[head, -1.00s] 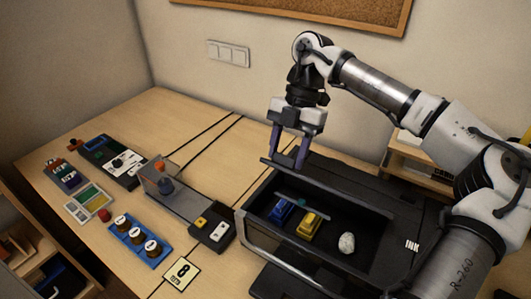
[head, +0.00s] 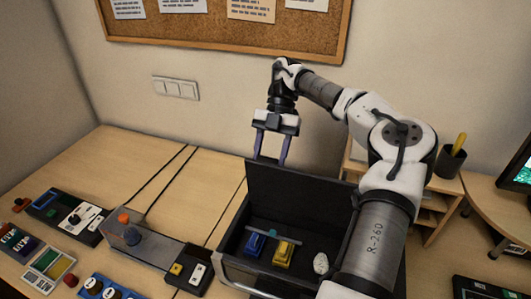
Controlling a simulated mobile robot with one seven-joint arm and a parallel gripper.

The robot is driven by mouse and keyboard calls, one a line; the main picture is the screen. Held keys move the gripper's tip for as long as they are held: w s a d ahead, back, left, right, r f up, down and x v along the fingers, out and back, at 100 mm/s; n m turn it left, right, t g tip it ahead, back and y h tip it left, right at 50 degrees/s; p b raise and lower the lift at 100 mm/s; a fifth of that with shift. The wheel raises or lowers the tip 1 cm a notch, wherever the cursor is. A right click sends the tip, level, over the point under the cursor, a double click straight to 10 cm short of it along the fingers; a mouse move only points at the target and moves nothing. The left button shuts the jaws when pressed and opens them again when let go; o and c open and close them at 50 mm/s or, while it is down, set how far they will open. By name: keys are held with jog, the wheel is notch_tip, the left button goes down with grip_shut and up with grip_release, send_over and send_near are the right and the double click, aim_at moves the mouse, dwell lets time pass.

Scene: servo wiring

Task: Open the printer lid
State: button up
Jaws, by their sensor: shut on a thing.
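The black printer (head: 231,240) stands on the table at the lower middle of the head view. Its lid (head: 305,192) stands raised, close to upright, along the back of the body, and the inside is uncovered. My gripper (head: 271,160) is shut on the lid's upper edge, left of its middle, with its fingers pointing down. The exact contact is small and dark in the picture. My arm hides the printer's right side.
Inside the printer lie a blue part (head: 256,243), a yellow part (head: 284,253), a white lump (head: 320,263) and a thin bar (head: 285,237). Left stand a grey device (head: 150,243) and control panels (head: 67,215). A wooden shelf (head: 430,207) stands at right. The table's back left is mostly clear.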

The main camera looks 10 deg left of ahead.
jog(key=shift+w+d+f+g+p, duration=0.1)
jog(key=shift+w+f+g+p, duration=0.2)
jog(key=shift+w+g, duration=0.15)
jog(key=shift+w+d+f+g+p, duration=0.1)
jog(key=shift+w+f+g+p, duration=0.25)
jog(key=shift+w, duration=0.2)
jog(key=o, duration=1.4)
jog(key=shift+w+f, duration=0.1)
jog(key=shift+w, duration=0.05)
jog(key=shift+r, duration=0.25)
